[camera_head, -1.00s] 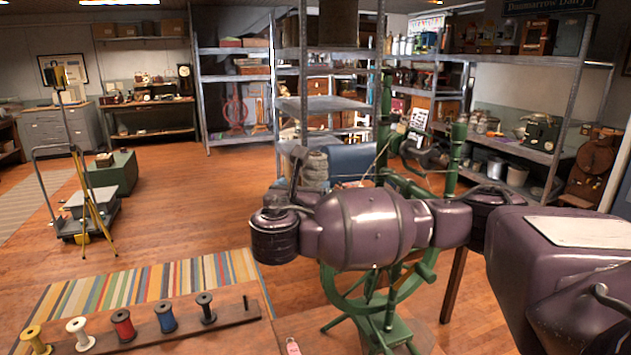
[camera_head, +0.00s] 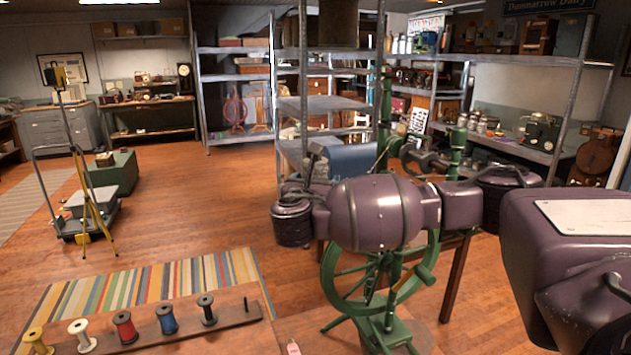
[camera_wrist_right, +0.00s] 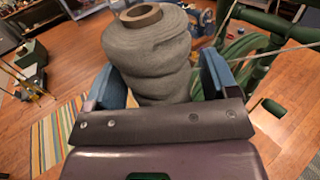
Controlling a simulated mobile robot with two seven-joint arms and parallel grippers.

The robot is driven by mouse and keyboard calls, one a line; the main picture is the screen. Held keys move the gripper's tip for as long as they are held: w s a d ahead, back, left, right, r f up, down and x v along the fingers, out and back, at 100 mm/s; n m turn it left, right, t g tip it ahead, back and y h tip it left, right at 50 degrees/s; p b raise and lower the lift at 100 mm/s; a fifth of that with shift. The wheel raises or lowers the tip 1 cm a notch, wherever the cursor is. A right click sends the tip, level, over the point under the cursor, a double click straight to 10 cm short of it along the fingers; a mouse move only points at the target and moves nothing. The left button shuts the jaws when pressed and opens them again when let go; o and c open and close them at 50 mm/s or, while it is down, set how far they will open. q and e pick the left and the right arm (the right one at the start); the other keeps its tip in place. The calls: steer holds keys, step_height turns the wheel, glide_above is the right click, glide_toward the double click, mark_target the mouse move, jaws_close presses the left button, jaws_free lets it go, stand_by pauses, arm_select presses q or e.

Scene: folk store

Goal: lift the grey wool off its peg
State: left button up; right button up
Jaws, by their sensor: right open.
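The grey wool (camera_wrist_right: 148,55) is a thick wound bundle on a brown core, upright in the right wrist view. My right gripper (camera_wrist_right: 162,78) is open, with one blue finger on either side of the wool's lower part. Whether the fingers touch it is not clear. In the head view the grey wool (camera_head: 320,160) shows only partly behind my purple right arm, and the fingers are mostly hidden there. The peg under the wool is hidden. My left gripper is not in view.
A green spinning wheel (camera_head: 385,285) stands below and behind my right forearm. A wooden rack (camera_head: 240,312) holds several coloured spools at the lower left, by a striped rug (camera_head: 150,285). Metal shelving (camera_head: 320,103) stands behind. Open floor lies to the left.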

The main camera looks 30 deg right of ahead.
steer(key=c, duration=1)
steer(key=shift+r, duration=0.1)
step_height(320, 180, up, 20)
steer(key=b, duration=0.2)
steer(key=shift+p, duration=0.4)
